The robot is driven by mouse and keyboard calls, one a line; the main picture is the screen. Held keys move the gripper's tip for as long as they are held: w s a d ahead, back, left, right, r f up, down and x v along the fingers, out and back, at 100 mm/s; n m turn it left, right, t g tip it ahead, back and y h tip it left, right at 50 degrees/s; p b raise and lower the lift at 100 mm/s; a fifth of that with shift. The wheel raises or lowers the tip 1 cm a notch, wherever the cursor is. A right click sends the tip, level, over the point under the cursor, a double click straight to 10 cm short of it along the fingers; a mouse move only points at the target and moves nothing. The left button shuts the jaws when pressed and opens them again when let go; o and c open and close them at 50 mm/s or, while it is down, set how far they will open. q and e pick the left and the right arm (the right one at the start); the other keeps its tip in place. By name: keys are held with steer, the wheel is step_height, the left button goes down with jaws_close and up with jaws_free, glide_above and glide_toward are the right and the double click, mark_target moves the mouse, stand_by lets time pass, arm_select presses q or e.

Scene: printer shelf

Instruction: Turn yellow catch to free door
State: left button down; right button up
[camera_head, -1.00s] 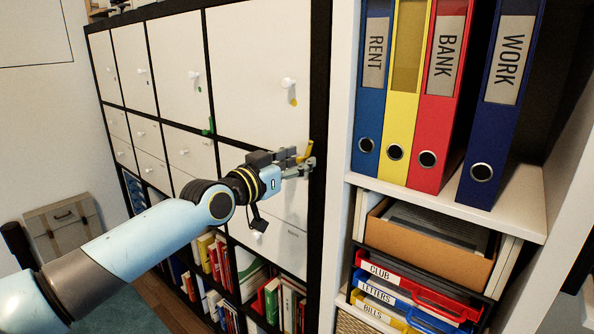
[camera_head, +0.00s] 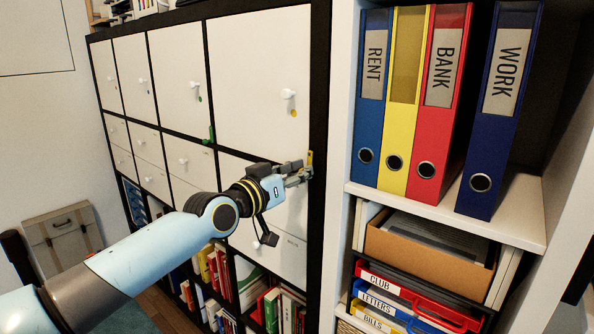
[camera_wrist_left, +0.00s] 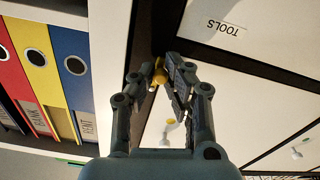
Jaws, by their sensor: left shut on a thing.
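The yellow catch (camera_head: 310,158) sits on the black frame at the right edge of the cabinet and stands nearly upright. My left gripper (camera_head: 303,174) is at the catch and shut on it, covering its lower part. In the left wrist view, the fingers (camera_wrist_left: 162,72) close around the yellow catch (camera_wrist_left: 157,76). The white door (camera_head: 250,70) above has a white knob (camera_head: 289,95) and a yellow dot (camera_head: 293,113), and it looks closed. My right gripper is out of view.
A green catch (camera_head: 209,133) sits on the frame farther left. To the right is a white shelf (camera_head: 515,215) with several binders and, below it, stacked letter trays (camera_head: 400,290). Books (camera_head: 285,305) fill the lower cabinet compartments.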

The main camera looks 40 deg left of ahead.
mark_target(313, 122)
arm_select(q)
steer(key=shift+d+n, duration=0.1)
steer(key=shift+n, duration=0.3)
steer(key=c, duration=1.3)
jaws_free()
step_height(313, 122, up, 10)
steer(key=shift+f, duration=0.1)
